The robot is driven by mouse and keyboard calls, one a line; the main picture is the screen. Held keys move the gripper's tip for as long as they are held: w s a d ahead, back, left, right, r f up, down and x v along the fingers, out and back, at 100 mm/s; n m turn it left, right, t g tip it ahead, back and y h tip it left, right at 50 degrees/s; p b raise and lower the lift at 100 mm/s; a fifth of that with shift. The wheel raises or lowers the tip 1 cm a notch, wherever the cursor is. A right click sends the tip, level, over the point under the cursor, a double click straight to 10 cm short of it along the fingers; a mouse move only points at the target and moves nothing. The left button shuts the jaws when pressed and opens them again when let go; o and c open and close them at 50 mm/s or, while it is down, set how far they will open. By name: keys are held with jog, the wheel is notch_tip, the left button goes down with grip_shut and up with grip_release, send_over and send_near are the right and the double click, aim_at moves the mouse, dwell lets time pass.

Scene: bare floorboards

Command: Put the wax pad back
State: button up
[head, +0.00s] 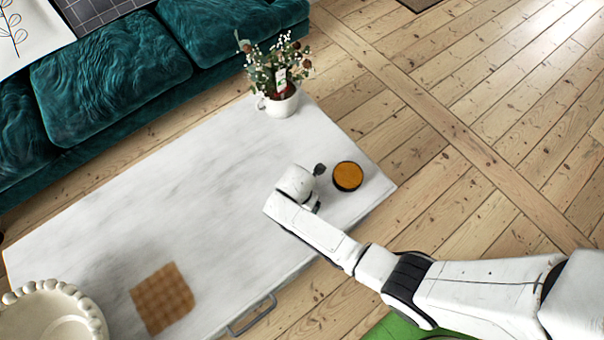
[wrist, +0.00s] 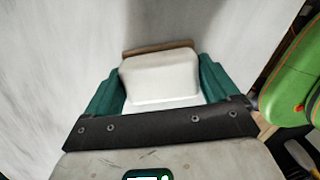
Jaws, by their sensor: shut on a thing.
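A white block-shaped pad with a brown strip along its far edge, which I take as the wax pad (wrist: 160,80), sits between the two teal fingers of my gripper (wrist: 158,70) in the wrist view. The gripper is shut on it, over the pale table top. In the head view my gripper (head: 306,190) is over the right part of the table, and my wrist hides the pad. A round dark tin with an orange-brown face (head: 347,176) stands on the table just right of the gripper, apart from it.
The pale marble-look table (head: 215,200) is mostly clear. A white cup with a plant (head: 278,100) stands at its far end. A brown checked square (head: 162,297) and a beaded cream bowl (head: 52,315) are at lower left. A teal sofa (head: 110,75) lies behind. A green object (wrist: 295,80) is at right.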

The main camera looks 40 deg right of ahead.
jog(key=shift+f, duration=0.15)
jog(key=o, duration=0.7)
jog(key=r+p, duration=0.1)
jog(key=r, duration=0.3)
jog(key=a+r+p, duration=0.1)
jog(key=r, duration=0.7)
jog(key=shift+s+a+r+p, duration=0.2)
jog(key=shift+s+p, duration=0.1)
jog(key=shift+p, duration=0.1)
jog(key=shift+s, duration=0.1)
jog(key=s+d+r+m, duration=0.3)
jog(key=s+r+m, duration=0.1)
jog(key=m, duration=0.3)
jog(key=s+d+r+m, duration=0.3)
jog(key=s+m, duration=0.3)
jog(key=m, duration=0.2)
jog(key=s+d+r+m+y, duration=0.1)
jog(key=s+d+r+m, duration=0.2)
jog(key=s+r+m, duration=0.2)
jog(key=shift+s+d+r+m, duration=0.1)
jog(key=shift+s+m, duration=0.15)
jog(key=shift+m, duration=0.45)
jog(key=shift+s+r+m, duration=0.1)
jog(key=shift+s+m, duration=0.1)
jog(key=shift+m, duration=0.5)
